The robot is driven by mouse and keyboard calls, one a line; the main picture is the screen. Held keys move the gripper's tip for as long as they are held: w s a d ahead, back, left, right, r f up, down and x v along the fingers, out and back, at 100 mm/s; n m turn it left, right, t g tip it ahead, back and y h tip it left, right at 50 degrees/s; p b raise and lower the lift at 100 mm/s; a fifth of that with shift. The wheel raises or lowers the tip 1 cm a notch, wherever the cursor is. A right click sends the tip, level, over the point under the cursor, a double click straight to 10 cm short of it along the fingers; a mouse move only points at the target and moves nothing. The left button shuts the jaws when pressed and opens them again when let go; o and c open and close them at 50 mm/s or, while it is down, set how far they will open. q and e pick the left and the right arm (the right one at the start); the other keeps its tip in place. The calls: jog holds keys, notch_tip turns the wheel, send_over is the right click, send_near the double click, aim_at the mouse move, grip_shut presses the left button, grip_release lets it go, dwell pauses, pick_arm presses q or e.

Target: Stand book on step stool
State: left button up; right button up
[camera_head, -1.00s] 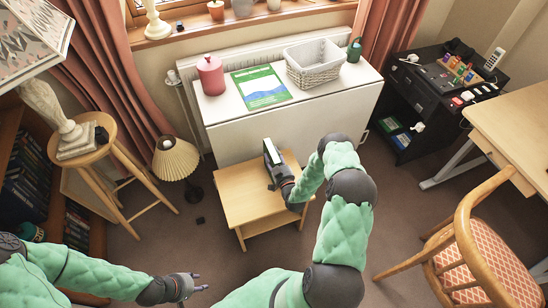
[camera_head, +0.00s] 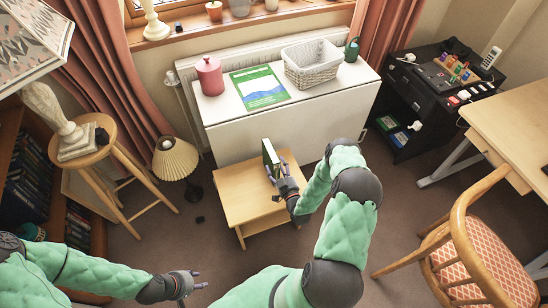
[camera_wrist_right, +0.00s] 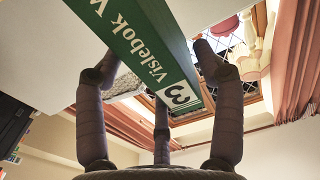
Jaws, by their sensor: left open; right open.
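The book (camera_head: 270,153) stands upright on the wooden step stool (camera_head: 237,195), toward its back edge. Its green spine with white lettering faces my right wrist camera (camera_wrist_right: 150,58). My right gripper (camera_head: 277,174) is open just in front of the book. In the right wrist view its fingers (camera_wrist_right: 158,65) are spread to both sides of the spine, with gaps between. The far side of the book is hidden. My left gripper (camera_head: 194,281) is open and empty, low over the floor, away from the stool.
A white drop-leaf table (camera_head: 330,108) stands right behind the stool, with a red canister (camera_head: 209,77), a green booklet (camera_head: 259,88) and a wicker basket (camera_head: 312,66). A lamp (camera_head: 175,158) stands left of the stool; a chair (camera_head: 480,245) stands at right. Floor in front of the stool is clear.

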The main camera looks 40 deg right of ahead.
jog(key=p+v, duration=0.1)
jog(key=v, duration=0.5)
jog(key=shift+a, duration=0.1)
dwell(1.4)
